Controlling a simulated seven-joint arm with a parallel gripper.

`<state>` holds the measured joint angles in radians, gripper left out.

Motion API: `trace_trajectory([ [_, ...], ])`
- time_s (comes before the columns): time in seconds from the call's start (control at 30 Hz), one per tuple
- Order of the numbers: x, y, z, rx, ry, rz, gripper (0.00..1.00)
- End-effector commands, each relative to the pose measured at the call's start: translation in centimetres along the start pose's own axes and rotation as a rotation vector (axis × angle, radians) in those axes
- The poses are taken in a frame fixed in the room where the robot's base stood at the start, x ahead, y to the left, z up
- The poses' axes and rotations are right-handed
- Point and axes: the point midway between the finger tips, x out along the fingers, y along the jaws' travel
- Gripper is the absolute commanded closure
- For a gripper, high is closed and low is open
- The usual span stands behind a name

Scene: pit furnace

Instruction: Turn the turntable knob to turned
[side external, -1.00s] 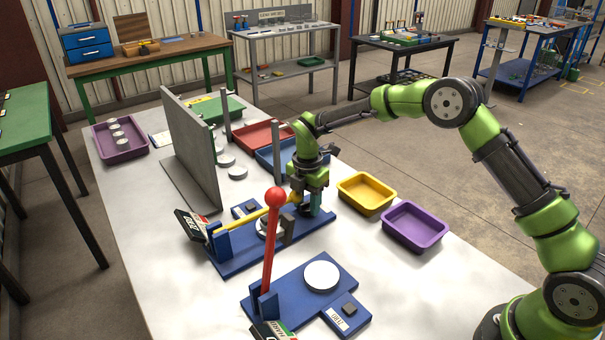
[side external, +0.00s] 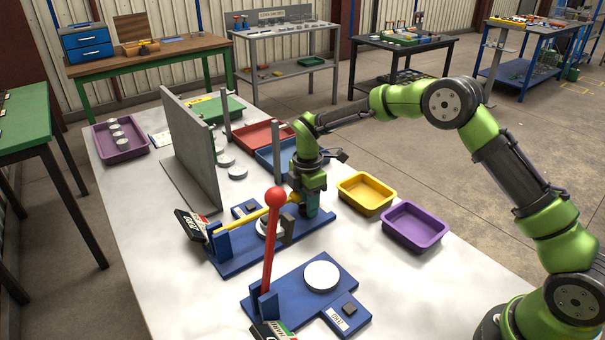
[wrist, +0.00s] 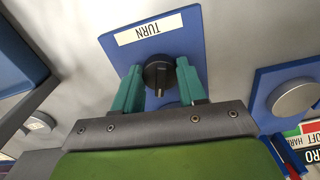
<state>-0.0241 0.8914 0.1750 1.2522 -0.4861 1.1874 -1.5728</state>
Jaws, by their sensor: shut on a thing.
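In the wrist view a round black knob (wrist: 160,75) with a raised ridge sits on a blue plate (wrist: 190,33) with a white label reading TURN. The teal fingers of my gripper (wrist: 159,88) stand on either side of the knob and are shut on it. In the side view my gripper (side external: 311,212) points down at the right end of the far blue fixture (side external: 235,262); the knob is hidden there. A white disc (wrist: 295,97) on a blue base shows at the right of the wrist view. I cannot read the knob's angle mark.
The near blue fixture (side external: 285,285) carries a white disc. A grey wall panel (side external: 190,145) stands behind; yellow (side external: 366,205) and purple (side external: 415,245) trays lie right.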

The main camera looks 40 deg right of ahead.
Motion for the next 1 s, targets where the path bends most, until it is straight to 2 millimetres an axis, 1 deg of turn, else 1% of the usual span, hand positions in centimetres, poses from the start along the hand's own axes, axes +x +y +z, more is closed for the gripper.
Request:
trace_trajectory([
  [0.1, -0.12, 0.00, 0.00, 0.064, 0.000, 0.001, 0.89],
  [0.33, -0.13, -0.03, -0.05, 0.142, 0.001, 0.001, 0.89],
  [0.83, -0.16, -0.04, -0.05, 0.163, 0.001, 0.001, 0.89],
  [0.87, -0.16, -0.04, -0.05, 0.163, 0.001, 0.001, 0.56],
  [1.0, -0.11, -0.04, -0.04, 0.163, 0.001, 0.000, 0.34],
])
